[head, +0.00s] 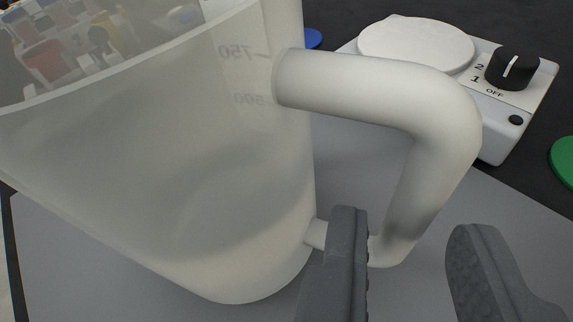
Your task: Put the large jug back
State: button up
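The large jug (170,190) is translucent white with graduation marks and fills the left half of the head view. It looks upright on a grey surface, though its contact with that surface is not clear. Its thick white handle (440,125) points right. My gripper (408,240) is open at the bottom of the view. Its left finger is in front of the lower end of the handle, close to the jug wall. Its right finger is to the right of the handle, with a gap between. The handle's lower part shows between the two fingers.
A white stirrer or hot plate (490,115) with a round top and a black knob stands behind the handle at upper right. A green disc (564,160) lies at the right edge, and a blue one (313,38) shows behind the jug. The grey mat (520,220) is clear at right.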

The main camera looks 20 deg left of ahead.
aim_at(404, 239)
jog(key=shift+b+x, duration=0.95)
jog(key=shift+x, duration=1.95)
jog(key=shift+s+f, duration=0.15)
jog(key=shift+f, duration=0.1)
grip_shut()
